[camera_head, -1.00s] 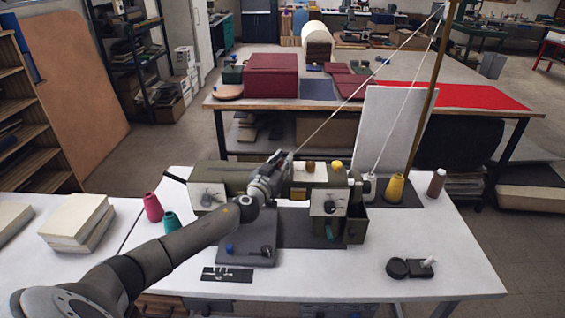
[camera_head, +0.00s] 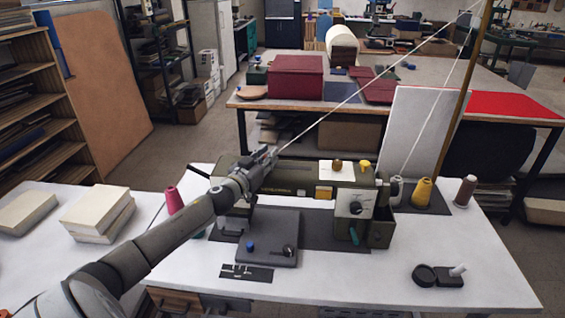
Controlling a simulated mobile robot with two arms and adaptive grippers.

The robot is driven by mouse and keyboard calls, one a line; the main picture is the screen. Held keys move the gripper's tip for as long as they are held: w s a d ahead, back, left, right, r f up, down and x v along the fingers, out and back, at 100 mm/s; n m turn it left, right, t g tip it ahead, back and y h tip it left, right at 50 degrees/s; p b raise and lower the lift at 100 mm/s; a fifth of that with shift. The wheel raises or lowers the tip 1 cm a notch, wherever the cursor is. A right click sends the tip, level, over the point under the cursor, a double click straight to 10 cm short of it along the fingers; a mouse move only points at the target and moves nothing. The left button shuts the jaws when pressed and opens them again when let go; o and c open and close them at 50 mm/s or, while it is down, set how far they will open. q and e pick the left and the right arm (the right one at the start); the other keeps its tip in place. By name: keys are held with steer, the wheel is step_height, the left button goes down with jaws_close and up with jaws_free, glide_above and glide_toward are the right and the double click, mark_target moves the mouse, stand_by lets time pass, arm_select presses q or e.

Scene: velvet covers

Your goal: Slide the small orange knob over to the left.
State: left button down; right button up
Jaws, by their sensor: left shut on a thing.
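My left gripper (camera_head: 266,156) is shut at the upper left of the olive sewing machine (camera_head: 292,177). A white thread (camera_head: 345,104) runs from the upper right down to its fingertips and appears held there; the fingertips are too small to show more. A small brownish-orange knob (camera_head: 337,163) stands on the white plate on top of the machine, right of the gripper and apart from it. A yellow-orange knob (camera_head: 365,164) is just right of it. I cannot tell which one is the task's knob. My right gripper is not in view.
A tall pole (camera_head: 465,95) and a white panel (camera_head: 428,130) stand behind the machine. A yellow spool (camera_head: 422,192) and a brown spool (camera_head: 465,191) are at right, a pink cone (camera_head: 174,199) at left. The right front of the white table (camera_head: 440,240) is mostly clear.

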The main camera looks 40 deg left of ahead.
arm_select(q)
steer(key=shift+s+a, duration=0.3)
steer(key=shift+a, duration=0.2)
steer(key=c, duration=1.3)
jaws_free()
steer(key=shift+o, duration=0.2)
steer(key=shift+s+d+f, duration=0.1)
steer(key=shift+s+d, duration=0.1)
steer(key=shift+s, duration=0.25)
steer(key=s+d, duration=0.1)
steer(key=s, duration=1)
steer(key=shift+d, duration=0.3)
steer(key=shift+w, duration=0.1)
